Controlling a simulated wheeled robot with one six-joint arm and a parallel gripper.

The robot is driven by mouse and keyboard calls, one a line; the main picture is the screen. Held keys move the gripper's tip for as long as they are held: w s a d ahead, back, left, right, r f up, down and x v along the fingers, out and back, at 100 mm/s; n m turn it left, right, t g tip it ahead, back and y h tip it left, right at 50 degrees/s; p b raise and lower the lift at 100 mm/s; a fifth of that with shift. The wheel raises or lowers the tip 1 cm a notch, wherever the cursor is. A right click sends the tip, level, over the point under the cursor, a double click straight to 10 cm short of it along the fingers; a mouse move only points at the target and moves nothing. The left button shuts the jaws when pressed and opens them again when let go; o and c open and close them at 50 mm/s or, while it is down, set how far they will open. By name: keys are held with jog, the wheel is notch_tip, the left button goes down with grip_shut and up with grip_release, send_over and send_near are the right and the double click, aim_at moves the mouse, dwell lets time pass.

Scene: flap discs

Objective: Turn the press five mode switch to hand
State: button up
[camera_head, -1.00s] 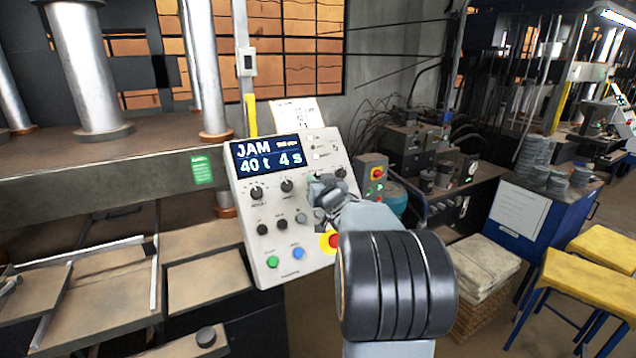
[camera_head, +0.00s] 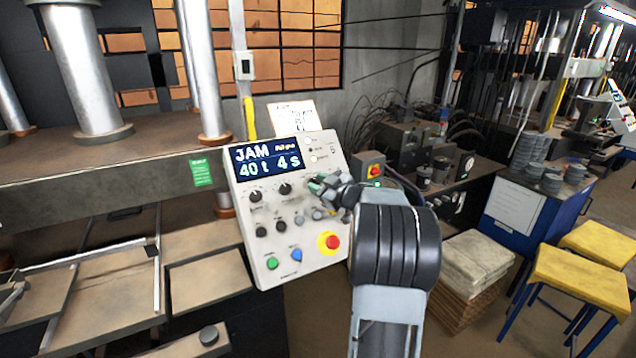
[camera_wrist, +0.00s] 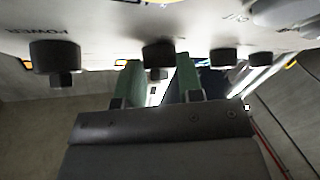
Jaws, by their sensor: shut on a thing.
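The press control panel (camera_head: 245,222) is a pale tilted box with a screen (camera_head: 270,158) reading JAM, 40 t, 4 s. My gripper (camera_head: 322,187) is at the panel's right side, below the screen. In the wrist view its two green fingers (camera_wrist: 160,78) are on either side of a black knob (camera_wrist: 158,52) and shut on it. The panel appears upside down there, with POWER lettering above another black knob (camera_wrist: 55,56). The held knob's label and pointer cannot be read, so I cannot tell its setting. In the head view my gripper hides this knob.
A red emergency stop (camera_head: 332,242) on yellow sits below my gripper. Green (camera_head: 272,263) and blue (camera_head: 297,255) controls are lower left. More black knobs (camera_head: 256,196) are close by. A small box with a red button (camera_head: 375,171) stands right of the panel.

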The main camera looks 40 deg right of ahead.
jog(key=shift+n+y, duration=0.3)
jog(key=shift+n, duration=0.2)
jog(key=o, duration=0.6)
jog(key=shift+o, duration=0.2)
jog(key=b+v, duration=0.3)
jog(key=v, duration=1)
jog(key=shift+s+r, duration=0.3)
jog(key=shift+s, duration=0.1)
jog(key=shift+d, duration=0.15)
